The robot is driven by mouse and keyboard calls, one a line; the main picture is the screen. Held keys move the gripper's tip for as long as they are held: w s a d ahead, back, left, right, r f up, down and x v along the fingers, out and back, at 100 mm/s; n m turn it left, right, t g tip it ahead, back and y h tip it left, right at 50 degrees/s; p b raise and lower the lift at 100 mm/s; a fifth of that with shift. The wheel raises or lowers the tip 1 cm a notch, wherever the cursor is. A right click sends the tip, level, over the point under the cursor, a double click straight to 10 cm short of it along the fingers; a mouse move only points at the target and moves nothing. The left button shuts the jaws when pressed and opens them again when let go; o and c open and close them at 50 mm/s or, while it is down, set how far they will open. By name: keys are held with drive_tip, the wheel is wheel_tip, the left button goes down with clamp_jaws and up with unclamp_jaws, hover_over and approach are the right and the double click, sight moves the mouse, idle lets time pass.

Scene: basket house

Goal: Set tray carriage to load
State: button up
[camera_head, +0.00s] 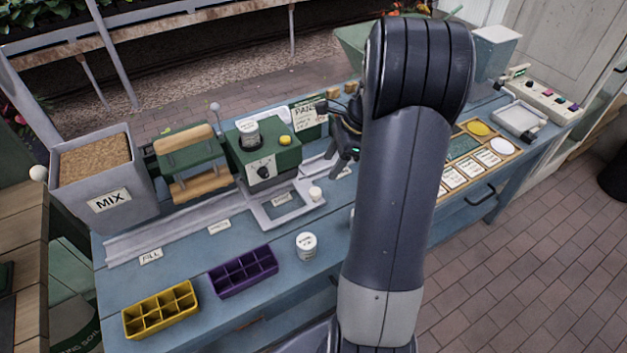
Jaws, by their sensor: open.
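The tray carriage (270,221) is a light grey open frame on the bench, set on a long grey rail (150,238). A white round knob (315,193) stands at its right side. The carriage sits in front of the green machine (262,158) with a dial. Small labels lie along the rail; the leftmost reads FILL (150,257), and the others are too small to read surely. My gripper (338,130) is open and empty, above and to the right of the knob, apart from it. My arm hides part of the bench to the right.
A yellow cell tray (161,310), a purple cell tray (240,273) and a white lidded pot (306,246) stand at the front. A MIX bin (95,172) and a green press with wooden bars (190,160) stand behind the rail. A card tray (515,145) and button box (543,100) are right.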

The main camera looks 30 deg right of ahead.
sight(315, 190)
drive_tip(key=x, duration=1)
drive_tip(key=shift+s+a+p, duration=0.1)
drive_tip(key=shift+p, duration=0.25)
drive_tip(key=shift+c, duration=0.2)
clamp_jaws()
